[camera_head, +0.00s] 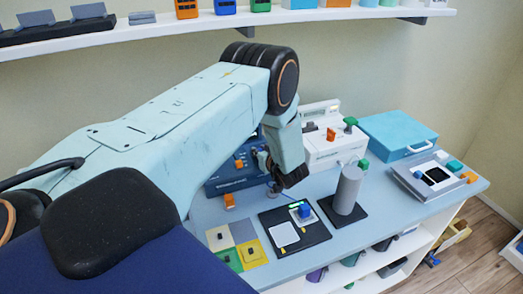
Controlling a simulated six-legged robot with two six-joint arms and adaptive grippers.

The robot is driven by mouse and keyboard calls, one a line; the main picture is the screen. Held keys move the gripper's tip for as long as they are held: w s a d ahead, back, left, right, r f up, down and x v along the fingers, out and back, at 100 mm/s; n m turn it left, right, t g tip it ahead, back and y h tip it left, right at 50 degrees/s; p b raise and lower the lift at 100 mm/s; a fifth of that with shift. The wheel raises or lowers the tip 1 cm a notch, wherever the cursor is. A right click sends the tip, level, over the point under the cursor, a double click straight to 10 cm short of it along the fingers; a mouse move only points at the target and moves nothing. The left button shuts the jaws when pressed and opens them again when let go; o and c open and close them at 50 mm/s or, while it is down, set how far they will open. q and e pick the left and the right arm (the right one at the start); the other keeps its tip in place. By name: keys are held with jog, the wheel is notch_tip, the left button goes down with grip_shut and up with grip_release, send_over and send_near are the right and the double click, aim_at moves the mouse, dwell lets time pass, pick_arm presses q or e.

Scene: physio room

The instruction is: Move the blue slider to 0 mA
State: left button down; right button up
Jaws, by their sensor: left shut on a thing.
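My left arm reaches in from the left and bends down at the back of the table. My left gripper (269,174) is at the right front of a dark-blue device (226,181). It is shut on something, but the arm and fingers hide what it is. The device has small orange controls (239,163) on its face. No blue slider or mA scale can be made out there. A blue knob (304,211) sits on a black panel (318,238) in front and to the right, apart from the gripper. My right gripper is not in view.
A white device (322,150) with orange and green controls stands behind right. A grey cylinder (347,189) stands upright on a black base. A turquoise case (396,134) lies at the back right. Coloured switch plates (219,238) lie at the front left.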

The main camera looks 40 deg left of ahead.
pick_arm(q)
jog(key=shift+w+a, duration=0.2)
jog(key=shift+a, duration=0.2)
jog(key=shift+s+d+r, duration=0.1)
jog(key=shift+d+r, duration=0.05)
jog(key=shift+d, duration=0.2)
jog(key=d, duration=0.1)
jog(key=s+d, duration=0.1)
jog(key=d+p, duration=0.1)
jog(key=shift+s+d+r, duration=0.15)
jog(key=shift+s, duration=0.25)
jog(key=shift+f, duration=0.3)
jog(key=c, duration=1.7)
grip_release()
jog(key=o, duration=0.5)
jog(key=shift+s+d+r, duration=0.2)
jog(key=shift+d+r, duration=0.1)
jog(key=shift+d, duration=0.1)
jog(key=shift+w+a+f, duration=0.1)
jog(key=shift+a+f, duration=0.15)
jog(key=v, duration=1.2)
jog(key=shift+r, duration=0.1)
jog(key=shift+a, duration=0.1)
